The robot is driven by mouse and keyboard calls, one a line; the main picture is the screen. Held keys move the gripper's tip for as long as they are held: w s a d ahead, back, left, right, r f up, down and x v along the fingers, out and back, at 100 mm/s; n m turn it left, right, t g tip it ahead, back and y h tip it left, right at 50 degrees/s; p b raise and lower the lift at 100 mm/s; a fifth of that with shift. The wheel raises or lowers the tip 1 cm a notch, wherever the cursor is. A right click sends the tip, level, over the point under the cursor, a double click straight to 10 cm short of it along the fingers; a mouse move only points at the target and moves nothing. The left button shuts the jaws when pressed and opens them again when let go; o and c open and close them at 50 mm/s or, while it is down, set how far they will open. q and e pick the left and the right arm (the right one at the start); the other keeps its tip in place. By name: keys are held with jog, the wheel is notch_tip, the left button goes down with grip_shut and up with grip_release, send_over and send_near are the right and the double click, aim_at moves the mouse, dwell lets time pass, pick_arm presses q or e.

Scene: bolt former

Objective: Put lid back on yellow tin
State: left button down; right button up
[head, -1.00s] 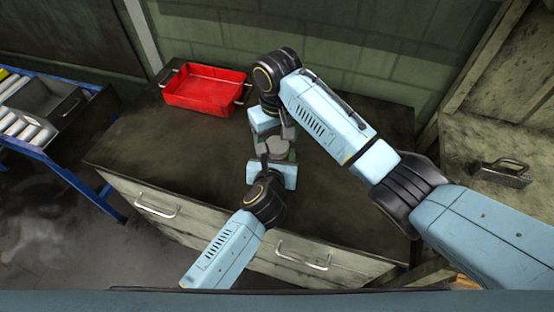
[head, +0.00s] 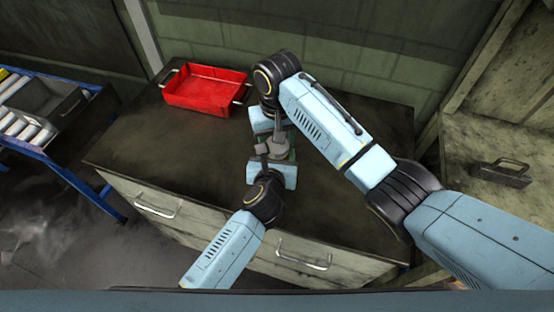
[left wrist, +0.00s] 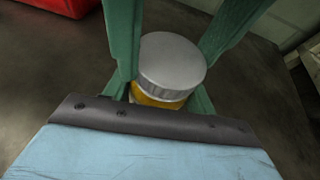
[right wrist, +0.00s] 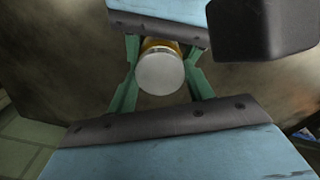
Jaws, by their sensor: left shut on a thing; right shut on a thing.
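The yellow tin (left wrist: 155,99) shows as a narrow yellow band under the grey round lid (left wrist: 172,60) in the left wrist view. In the right wrist view the lid (right wrist: 160,73) is a pale disc, with the yellow tin (right wrist: 161,44) behind it. The lid is over the tin's top; I cannot tell whether it is fully seated. My left gripper (head: 268,153) is shut on the tin from the front. My right gripper (head: 284,140) is shut on the lid from the back. The grippers face each other closely, and in the head view they mostly hide the tin.
A red tray (head: 205,88) stands at the back left of the dark workbench (head: 150,135). A blue rack (head: 60,165) is to the left. A dark handled box (head: 502,174) sits on a wooden surface at the right. The bench top left of the grippers is clear.

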jog(key=o, duration=1.2)
jog(key=shift+r, duration=6.05)
pick_arm(q)
jog(key=shift+c, duration=2.1)
grip_release()
jog(key=p+v, duration=0.1)
jog(key=v, duration=1.2)
jog(key=shift+s+p, duration=0.2)
jog(key=shift+p, duration=0.15)
pick_arm(e)
jog(key=shift+r, duration=0.85)
